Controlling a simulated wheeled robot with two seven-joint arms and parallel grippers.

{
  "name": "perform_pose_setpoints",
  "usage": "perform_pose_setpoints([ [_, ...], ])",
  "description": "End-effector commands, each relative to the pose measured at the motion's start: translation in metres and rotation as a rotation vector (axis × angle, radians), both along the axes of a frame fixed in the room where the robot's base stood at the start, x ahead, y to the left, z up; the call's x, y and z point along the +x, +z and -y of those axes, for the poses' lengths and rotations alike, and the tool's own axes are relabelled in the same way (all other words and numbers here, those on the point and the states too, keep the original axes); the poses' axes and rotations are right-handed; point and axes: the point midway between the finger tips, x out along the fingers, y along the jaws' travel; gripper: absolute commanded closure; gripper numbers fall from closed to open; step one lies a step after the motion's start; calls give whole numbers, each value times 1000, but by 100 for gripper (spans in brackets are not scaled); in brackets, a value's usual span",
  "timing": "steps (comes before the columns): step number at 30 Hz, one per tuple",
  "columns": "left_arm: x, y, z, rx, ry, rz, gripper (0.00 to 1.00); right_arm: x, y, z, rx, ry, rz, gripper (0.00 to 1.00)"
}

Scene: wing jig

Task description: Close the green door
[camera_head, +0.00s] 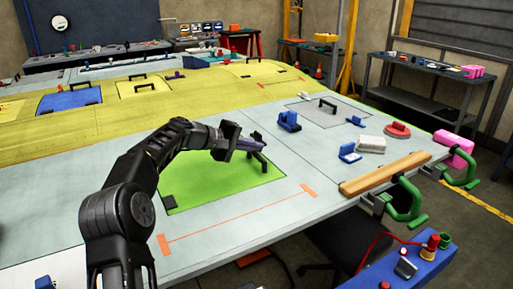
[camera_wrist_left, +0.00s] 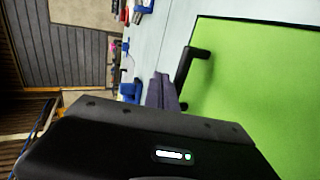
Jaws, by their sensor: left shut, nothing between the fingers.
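The green door (camera_head: 225,186) is a bright green panel in the pale grey wing surface. It looks about level with that surface, with a thin dark line along its edge in the wrist view (camera_wrist_left: 262,75). Its black bar handle (camera_head: 263,161) stands near the far right edge and also shows in the wrist view (camera_wrist_left: 186,66). My left gripper (camera_head: 257,144) is shut and empty, just above and beside the handle. Its purple-grey fingers also show in the wrist view (camera_wrist_left: 163,88); I cannot tell if they touch the handle. My right gripper is not in view.
A wooden bar (camera_head: 385,174) and green clamps (camera_head: 407,198) line the right edge of the wing. Blue blocks (camera_head: 289,121), a white box (camera_head: 371,144) and a red disc (camera_head: 397,130) sit beyond the door.

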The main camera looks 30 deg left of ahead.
Motion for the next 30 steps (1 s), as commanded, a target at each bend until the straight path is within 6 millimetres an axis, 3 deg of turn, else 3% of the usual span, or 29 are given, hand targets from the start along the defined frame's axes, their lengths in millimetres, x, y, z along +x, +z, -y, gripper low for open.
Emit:
perform_pose_setpoints([
  [13, -49, 25, -35, 0, 2, 0, 100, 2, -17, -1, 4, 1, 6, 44],
  [30, -52, 28, -37, 0, 0, -1, 100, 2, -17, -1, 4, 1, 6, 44],
])
